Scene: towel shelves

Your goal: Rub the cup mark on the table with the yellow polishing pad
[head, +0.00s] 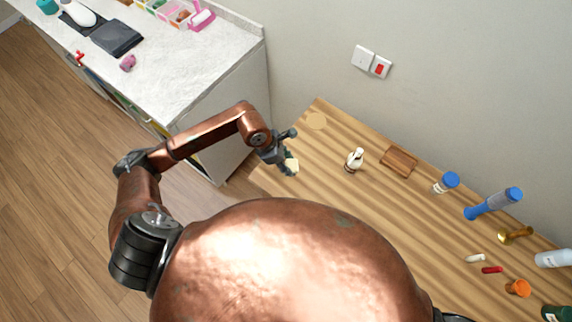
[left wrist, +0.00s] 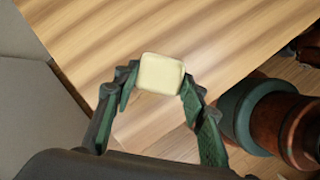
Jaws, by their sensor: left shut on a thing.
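The pale yellow polishing pad (head: 291,166) is between the fingers of my left gripper (head: 286,161), which is shut on it. In the left wrist view the pad (left wrist: 160,73) sits at the fingertips of the gripper (left wrist: 155,92), in front of the striped wooden table (left wrist: 220,30). The pad's height over the table is hard to tell. A pale tan round patch, apparently the cup mark (head: 316,121), lies near the far left corner of the table (head: 330,185), apart from the pad and beyond it. My right gripper is not in view.
A small white bottle (head: 354,160) and a wooden tray (head: 399,161) stand right of the mark. Farther right are a blue-lidded jar (head: 446,182), a blue dumbbell-shaped thing (head: 493,203) and several small items. A white counter (head: 185,70) stands left; the wall is behind.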

